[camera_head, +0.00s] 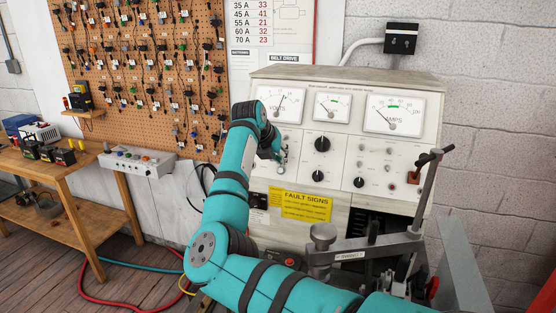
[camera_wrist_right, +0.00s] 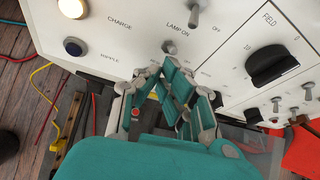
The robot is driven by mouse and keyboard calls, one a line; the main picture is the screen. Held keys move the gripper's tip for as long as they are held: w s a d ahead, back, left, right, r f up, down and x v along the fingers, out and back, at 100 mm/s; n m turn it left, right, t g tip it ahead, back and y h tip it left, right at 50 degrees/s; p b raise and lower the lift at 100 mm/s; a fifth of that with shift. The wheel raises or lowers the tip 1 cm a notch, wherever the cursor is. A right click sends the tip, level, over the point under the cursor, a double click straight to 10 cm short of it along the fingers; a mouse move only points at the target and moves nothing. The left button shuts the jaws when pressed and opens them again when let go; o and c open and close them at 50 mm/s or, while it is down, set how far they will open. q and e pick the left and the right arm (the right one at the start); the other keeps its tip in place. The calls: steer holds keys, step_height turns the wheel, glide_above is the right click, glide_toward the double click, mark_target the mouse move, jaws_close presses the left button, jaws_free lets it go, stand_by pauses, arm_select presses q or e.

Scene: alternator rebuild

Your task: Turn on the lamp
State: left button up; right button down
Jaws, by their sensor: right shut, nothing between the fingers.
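My right gripper (camera_head: 281,157) is at the front panel of the pale test bench (camera_head: 340,190), over its left part. In the right wrist view the gripper (camera_wrist_right: 178,75) is shut and empty, with its fingers pointing at the panel. A small toggle switch (camera_wrist_right: 169,47) sits just beyond the fingertips, below the "LAMP ON" lettering. Another toggle switch (camera_wrist_right: 195,14) is above that lettering. I cannot tell whether the fingers touch the lower switch. Two round indicators sit at left, one by "CHARGE" (camera_wrist_right: 73,8) and one by "RIPPLE" (camera_wrist_right: 75,46). My left gripper is out of view.
A black FIELD knob (camera_wrist_right: 271,66) and more toggles are right of the fingers. Three meters (camera_head: 333,106) line the bench top. A metal clamp stand (camera_head: 400,240) is at front right. A wooden table (camera_head: 55,170) stands at left; hoses (camera_head: 125,268) lie on the floor.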

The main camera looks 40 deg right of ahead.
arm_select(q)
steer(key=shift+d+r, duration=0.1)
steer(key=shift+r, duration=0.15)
arm_select(e)
steer(key=shift+a+r, duration=0.15)
steer(key=shift+r, duration=0.7)
arm_select(q)
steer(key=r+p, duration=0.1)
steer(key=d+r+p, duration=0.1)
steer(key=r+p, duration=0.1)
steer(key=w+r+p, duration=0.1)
steer(key=p, duration=0.1)
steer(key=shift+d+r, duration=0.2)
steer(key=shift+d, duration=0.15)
arm_select(e)
step_height(320, 180, up, 10)
steer(key=w, duration=0.1)
steer(key=shift+w, duration=0.25)
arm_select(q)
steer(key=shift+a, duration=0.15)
arm_select(e)
steer(key=shift+f, duration=0.15)
